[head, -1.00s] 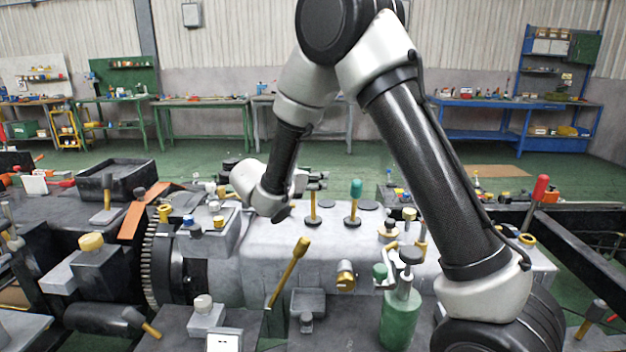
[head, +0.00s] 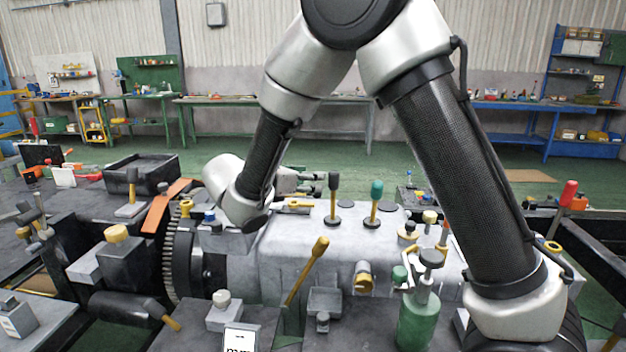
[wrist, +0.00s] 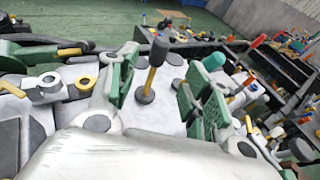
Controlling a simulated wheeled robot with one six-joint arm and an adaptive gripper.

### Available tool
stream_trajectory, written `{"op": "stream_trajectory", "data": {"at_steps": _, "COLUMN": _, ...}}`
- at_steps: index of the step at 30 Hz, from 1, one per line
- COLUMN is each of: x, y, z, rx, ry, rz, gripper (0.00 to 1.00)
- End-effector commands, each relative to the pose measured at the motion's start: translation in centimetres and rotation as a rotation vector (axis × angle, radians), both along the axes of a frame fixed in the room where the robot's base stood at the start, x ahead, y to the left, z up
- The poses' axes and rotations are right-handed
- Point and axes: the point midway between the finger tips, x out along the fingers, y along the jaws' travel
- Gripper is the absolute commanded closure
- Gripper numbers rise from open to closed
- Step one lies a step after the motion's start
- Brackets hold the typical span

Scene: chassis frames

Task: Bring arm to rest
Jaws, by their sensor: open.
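My arm rises from the lower right of the head view, bends at the top, and comes down to the wrist over the grey machine block (head: 290,250). My gripper (head: 300,185) is partly hidden behind the wrist there. In the wrist view my gripper (wrist: 165,80) has its two green-padded fingers spread apart. A lever with a dark knob and yellow stem (wrist: 152,68) shows in the gap between them, apparently beyond the fingers. Nothing is held.
Levers with a dark knob (head: 334,195) and a teal knob (head: 374,205) stand on the block beside the gripper. A slanted yellow lever (head: 306,270) and a green bottle (head: 418,322) stand nearer. A toothed wheel (head: 175,255) is at left. Green floor lies behind.

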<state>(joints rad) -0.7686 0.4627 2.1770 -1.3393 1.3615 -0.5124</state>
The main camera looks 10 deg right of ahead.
Motion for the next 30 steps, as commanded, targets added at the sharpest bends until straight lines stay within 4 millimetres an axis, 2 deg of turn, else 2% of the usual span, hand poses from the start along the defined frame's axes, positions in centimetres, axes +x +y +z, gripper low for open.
{"op": "stream_trajectory", "data": {"at_steps": 8, "x": 0.0, "y": 0.0, "z": 0.0, "rx": 0.01, "ry": -0.012, "rz": -0.004, "gripper": 0.51}}
{"op": "stream_trajectory", "data": {"at_steps": 10, "x": -0.2, "y": -0.1, "z": -0.8, "rx": 0.063, "ry": -0.028, "rz": -0.029, "gripper": 0.51}}
{"op": "stream_trajectory", "data": {"at_steps": 13, "x": -2.0, "y": -1.5, "z": -3.1, "rx": 0.151, "ry": -0.019, "rz": -0.125, "gripper": 0.51}}
{"op": "stream_trajectory", "data": {"at_steps": 15, "x": -4.1, "y": -2.9, "z": -4.7, "rx": 0.23, "ry": -0.013, "rz": -0.222, "gripper": 0.51}}
{"op": "stream_trajectory", "data": {"at_steps": 18, "x": -7.8, "y": -5.7, "z": -5.2, "rx": 0.397, "ry": -0.039, "rz": -0.414, "gripper": 0.51}}
{"op": "stream_trajectory", "data": {"at_steps": 24, "x": -14.6, "y": -11.3, "z": -4.1, "rx": 0.728, "ry": -0.148, "rz": -0.819, "gripper": 0.51}}
{"op": "stream_trajectory", "data": {"at_steps": 30, "x": -21.5, "y": -15.3, "z": -1.8, "rx": 1.108, "ry": -0.322, "rz": -1.246, "gripper": 0.51}}
